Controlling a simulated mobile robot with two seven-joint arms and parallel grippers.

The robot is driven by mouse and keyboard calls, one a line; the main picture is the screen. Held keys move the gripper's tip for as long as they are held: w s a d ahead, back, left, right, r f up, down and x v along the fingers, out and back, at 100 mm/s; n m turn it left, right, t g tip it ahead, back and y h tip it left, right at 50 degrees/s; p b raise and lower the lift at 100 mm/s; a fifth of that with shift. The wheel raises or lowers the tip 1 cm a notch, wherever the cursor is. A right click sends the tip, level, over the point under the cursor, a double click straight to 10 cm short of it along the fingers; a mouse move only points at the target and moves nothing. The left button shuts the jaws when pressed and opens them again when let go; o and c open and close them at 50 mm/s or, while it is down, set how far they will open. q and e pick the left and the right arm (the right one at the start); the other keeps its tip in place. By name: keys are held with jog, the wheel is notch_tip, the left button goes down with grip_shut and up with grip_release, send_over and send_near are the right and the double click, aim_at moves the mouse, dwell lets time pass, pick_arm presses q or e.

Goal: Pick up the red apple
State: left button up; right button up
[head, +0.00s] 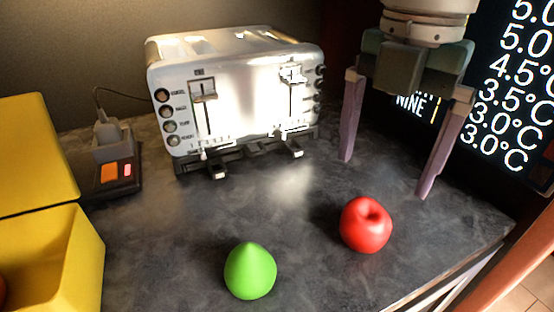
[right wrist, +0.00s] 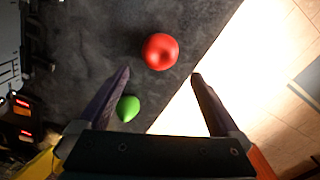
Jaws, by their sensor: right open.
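The red apple (head: 365,224) sits on the dark countertop, right of centre in the head view. It also shows in the right wrist view (right wrist: 160,51), ahead of the fingertips and roughly midway between their lines. My right gripper (head: 384,176) is open and empty, with its two purple fingers pointing down behind and above the apple. The fingers do not touch it. The right gripper's fingers also show in the right wrist view (right wrist: 160,74). My left gripper is not in view.
A green pear-shaped fruit (head: 250,271) stands left of the apple. A silver toaster (head: 240,95) stands at the back. A yellow container (head: 50,255) is at the left, beside a small dark device (head: 112,174). The counter's edge (head: 462,263) is close to the apple's right.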

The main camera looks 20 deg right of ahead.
aim_at(370, 212)
notch_tip(370, 212, down, 4)
jog(key=shift+s+r, duration=0.1)
notch_tip(370, 212, down, 6)
jog(key=shift+d, duration=0.1)
jog(key=shift+r, duration=0.1)
jog(key=c, duration=1.4)
